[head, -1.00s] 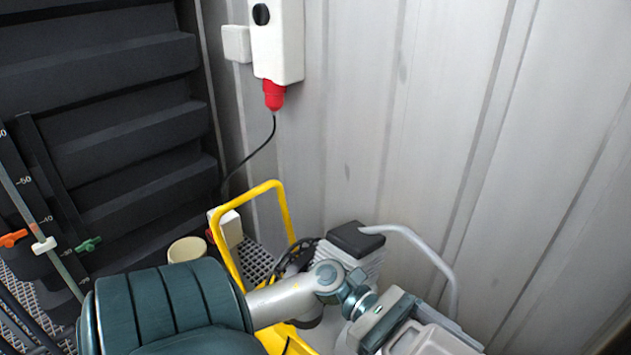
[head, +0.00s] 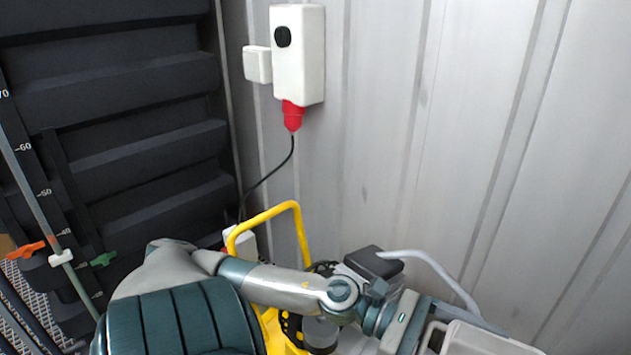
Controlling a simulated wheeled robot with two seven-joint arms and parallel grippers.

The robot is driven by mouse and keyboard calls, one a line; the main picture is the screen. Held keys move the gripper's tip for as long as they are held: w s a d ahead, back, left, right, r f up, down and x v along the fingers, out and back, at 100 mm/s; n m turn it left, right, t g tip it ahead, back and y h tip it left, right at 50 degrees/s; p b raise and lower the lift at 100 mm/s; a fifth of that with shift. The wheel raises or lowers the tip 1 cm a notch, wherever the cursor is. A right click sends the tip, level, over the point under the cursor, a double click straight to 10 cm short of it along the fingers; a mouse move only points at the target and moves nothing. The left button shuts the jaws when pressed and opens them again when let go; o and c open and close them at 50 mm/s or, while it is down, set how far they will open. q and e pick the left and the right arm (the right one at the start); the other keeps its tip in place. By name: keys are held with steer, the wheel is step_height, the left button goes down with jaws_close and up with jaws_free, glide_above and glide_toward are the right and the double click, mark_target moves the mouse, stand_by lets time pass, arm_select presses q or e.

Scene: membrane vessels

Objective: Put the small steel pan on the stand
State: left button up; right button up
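I cannot make out the small steel pan or the stand in the head view. One arm of mine comes in from the lower left and reaches right across the bottom. I take it for my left arm. Its wrist and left gripper body (head: 402,322) are at the bottom, right of centre, in front of a pump-like machine. The fingers are not distinguishable, so I cannot tell whether it is open or shut, or holds anything. My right gripper is not in view.
A yellow tubular handle (head: 276,211) stands behind my arm. Beside it are the machine's black-topped block (head: 375,262) and a curved grey handle (head: 440,268). A white box (head: 298,55) with a red plug (head: 293,117) hangs on the metal wall. Dark ribbed panels fill the left.

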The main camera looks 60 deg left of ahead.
mark_target(466, 351)
arm_select(q)
steer(key=shift+w+a+r+n+t+y, duration=0.25)
steer(key=shift+w+r+n+t+y, duration=0.3)
steer(key=shift+w+n+t+y, duration=0.35)
steer(key=shift+w+a+n+t+y, duration=0.3)
steer(key=shift+a+n+t+y, duration=0.35)
steer(key=shift+n+t, duration=0.4)
steer(key=a+f+n+t+y, duration=0.1)
steer(key=w+a+n+t+y, duration=0.1)
steer(key=y, duration=0.1)
steer(key=a+f+n+t+y, duration=0.1)
steer(key=y, duration=0.1)
steer(key=shift+w+a+f+n+t, duration=0.15)
steer(key=shift+a+f+n+t, duration=0.1)
steer(key=shift+a+f+t, duration=0.1)
steer(key=f+n+y, duration=0.1)
steer(key=y, duration=0.1)
steer(key=f+n+t+y, duration=0.1)
steer(key=n+y, duration=0.1)
steer(key=y, duration=0.1)
steer(key=f+n+y, duration=0.1)
steer(key=f+y, duration=0.1)
steer(key=shift+s+d+n+t, duration=0.25)
steer(key=shift+s+n+t, duration=0.05)
steer(key=shift+s, duration=0.1)
steer(key=shift+d+r+y, duration=0.1)
steer(key=shift+d+y, duration=0.25)
steer(key=shift+d, duration=0.35)
